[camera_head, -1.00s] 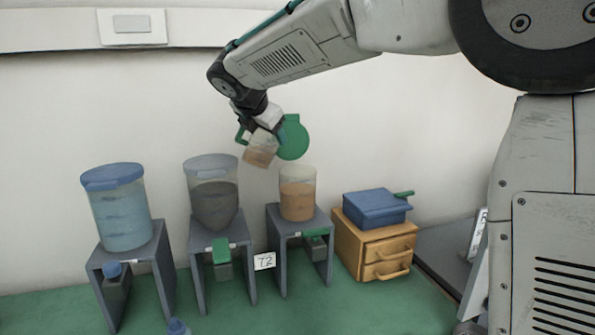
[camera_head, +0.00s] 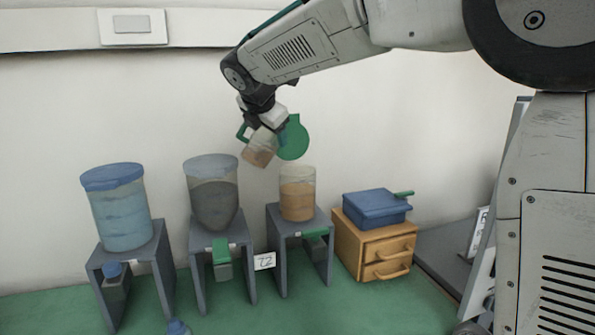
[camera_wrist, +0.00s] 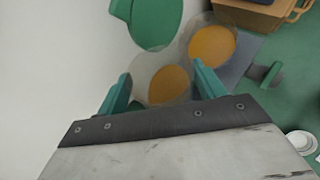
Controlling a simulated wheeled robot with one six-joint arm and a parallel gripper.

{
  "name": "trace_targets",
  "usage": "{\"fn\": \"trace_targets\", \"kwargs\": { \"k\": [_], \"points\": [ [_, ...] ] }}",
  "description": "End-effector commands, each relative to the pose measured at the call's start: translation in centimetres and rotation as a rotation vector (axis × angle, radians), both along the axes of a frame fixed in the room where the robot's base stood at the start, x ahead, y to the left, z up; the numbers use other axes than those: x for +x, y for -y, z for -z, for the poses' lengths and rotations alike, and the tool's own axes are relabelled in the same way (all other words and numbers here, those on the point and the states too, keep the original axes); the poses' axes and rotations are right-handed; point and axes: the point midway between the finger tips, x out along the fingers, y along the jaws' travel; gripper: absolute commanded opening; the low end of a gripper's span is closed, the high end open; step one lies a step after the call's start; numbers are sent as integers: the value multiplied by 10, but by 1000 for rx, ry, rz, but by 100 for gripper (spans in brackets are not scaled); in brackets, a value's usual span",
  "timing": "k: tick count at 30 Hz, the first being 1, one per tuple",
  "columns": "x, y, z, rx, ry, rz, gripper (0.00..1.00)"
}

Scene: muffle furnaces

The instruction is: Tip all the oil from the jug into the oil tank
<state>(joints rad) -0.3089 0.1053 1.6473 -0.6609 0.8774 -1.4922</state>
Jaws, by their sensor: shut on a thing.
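My gripper (camera_head: 262,133) is shut on a clear jug (camera_head: 259,152) and holds it in the air, tilted. Orange-brown oil shows in the jug's lower part. In the wrist view the jug (camera_wrist: 166,84) is between the teal fingers (camera_wrist: 160,84). The oil tank (camera_head: 297,201), a clear cylinder with orange-brown oil, is below and to the right of the jug. Its top looks open, with a round green lid (camera_head: 293,138) standing up above it. The wrist view shows the tank (camera_wrist: 211,44) beside the jug. I see no stream of oil.
A dark-filled tank (camera_head: 212,195) and a blue tank (camera_head: 121,212) stand on grey stands to the left. A blue box (camera_head: 375,208) sits on a wooden drawer unit (camera_head: 375,246) at the right.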

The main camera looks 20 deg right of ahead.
Motion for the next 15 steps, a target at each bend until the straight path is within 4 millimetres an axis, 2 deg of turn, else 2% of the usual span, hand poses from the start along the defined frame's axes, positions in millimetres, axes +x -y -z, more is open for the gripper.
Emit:
{"fn": "trace_targets", "kwargs": {
  "k": [15],
  "points": [
    [0,2,1,50,-2,1,21]
  ]
}}
